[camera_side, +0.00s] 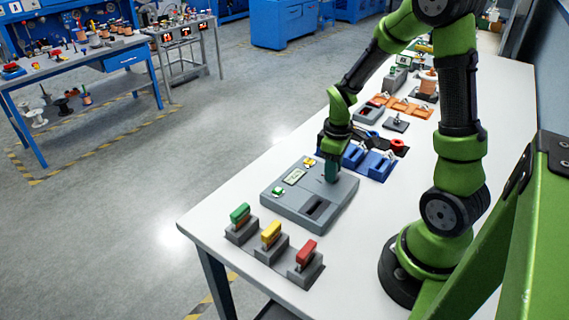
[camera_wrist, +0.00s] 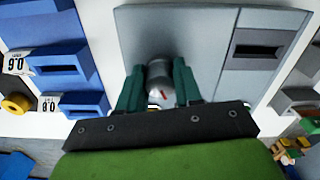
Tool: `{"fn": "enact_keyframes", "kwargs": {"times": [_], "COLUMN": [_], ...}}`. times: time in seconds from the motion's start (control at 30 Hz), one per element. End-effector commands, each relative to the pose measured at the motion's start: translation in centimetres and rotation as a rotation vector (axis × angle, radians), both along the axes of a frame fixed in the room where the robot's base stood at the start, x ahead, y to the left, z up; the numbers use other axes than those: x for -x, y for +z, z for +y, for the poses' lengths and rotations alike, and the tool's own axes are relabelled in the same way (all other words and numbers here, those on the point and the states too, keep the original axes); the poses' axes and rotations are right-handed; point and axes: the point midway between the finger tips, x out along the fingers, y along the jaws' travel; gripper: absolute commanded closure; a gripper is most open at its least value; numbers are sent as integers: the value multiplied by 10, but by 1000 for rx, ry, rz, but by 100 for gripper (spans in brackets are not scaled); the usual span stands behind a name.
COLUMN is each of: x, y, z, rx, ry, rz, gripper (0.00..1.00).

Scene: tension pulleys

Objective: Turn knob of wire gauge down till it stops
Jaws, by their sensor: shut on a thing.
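The wire gauge (camera_side: 290,208) is a flat grey box on the white table, with a small display (camera_side: 295,176) and a dark slot on its top. It also fills the middle of the wrist view (camera_wrist: 205,50). Its knob (camera_wrist: 160,72) is a grey cylinder with a red mark on its face. My gripper (camera_side: 331,172) points down over the gauge's far right part. In the wrist view its two dark green fingers (camera_wrist: 158,88) are shut on the knob from both sides. In the side view the gripper hides the knob.
Three grey blocks with a green (camera_side: 240,213), a yellow (camera_side: 271,234) and a red (camera_side: 308,251) handle stand at the table's front edge. Blue blocks (camera_side: 368,161) stand just beyond the gauge. They show at left in the wrist view (camera_wrist: 55,62), with labels 0.6 and 0.8.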

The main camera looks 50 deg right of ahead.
Motion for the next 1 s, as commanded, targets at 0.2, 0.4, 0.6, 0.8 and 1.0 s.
{"fn": "enact_keyframes", "kwargs": {"times": [0.2,0.4,0.6,0.8,1.0], "x": [0,0,0,-1,-1], "y": [1,1,1,1,1], "z": [1,1,1,2,2], "rx": [0,-1,-1,-1,-1], "ry": [-209,-398,-588,-779,-967], "rz": [-1,-1,-1,-1,0], "gripper": [96,96,96,96,96]}}
